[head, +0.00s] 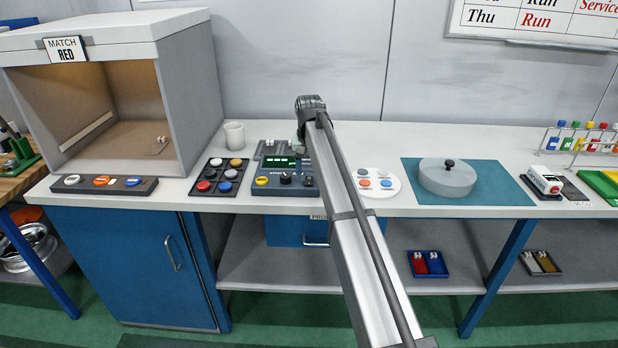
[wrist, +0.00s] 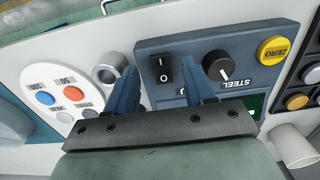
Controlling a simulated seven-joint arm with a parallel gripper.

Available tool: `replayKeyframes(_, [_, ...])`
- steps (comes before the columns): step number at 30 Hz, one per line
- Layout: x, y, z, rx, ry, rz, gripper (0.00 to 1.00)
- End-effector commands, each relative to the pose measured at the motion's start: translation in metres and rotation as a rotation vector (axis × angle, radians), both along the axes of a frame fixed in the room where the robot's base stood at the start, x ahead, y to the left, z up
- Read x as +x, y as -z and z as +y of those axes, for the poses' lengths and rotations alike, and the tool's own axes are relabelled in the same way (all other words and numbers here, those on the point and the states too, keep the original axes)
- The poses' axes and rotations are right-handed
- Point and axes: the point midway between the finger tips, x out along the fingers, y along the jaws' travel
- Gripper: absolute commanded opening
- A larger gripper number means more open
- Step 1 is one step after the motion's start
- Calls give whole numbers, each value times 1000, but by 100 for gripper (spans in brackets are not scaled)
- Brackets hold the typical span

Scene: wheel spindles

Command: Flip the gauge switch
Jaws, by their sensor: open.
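The gauge (head: 270,191) is a dark blue-grey box with a green display, near the front of the bench in the head view. The wrist view shows its panel (wrist: 215,38) close up. The black rocker switch (wrist: 165,69), marked I and O, is on that panel beside the black STEEL knob (wrist: 218,66) and the yellow ZERO button (wrist: 272,50). My gripper (wrist: 157,84) is open and empty over the gauge. The switch shows between its two blue fingers, closer to the right one. I cannot tell whether they touch it. In the head view my arm hides the gripper.
A round white pad with coloured discs (head: 377,195) lies right of the gauge; a black tray of coloured caps (head: 213,191) lies left. A grey ring (wrist: 107,69) is near the left finger in the wrist view. A white cup (head: 234,135) stands behind.

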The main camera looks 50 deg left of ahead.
Motion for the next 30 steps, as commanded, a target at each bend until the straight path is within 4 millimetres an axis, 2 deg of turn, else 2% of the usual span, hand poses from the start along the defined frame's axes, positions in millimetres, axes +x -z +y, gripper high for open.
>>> replayKeyframes(7, [0,22,0,0,0,0,53])
replayKeyframes(18, [0,25,0,1,0,-1,53])
replayKeyframes(30, [0,25,0,0,0,0,16])
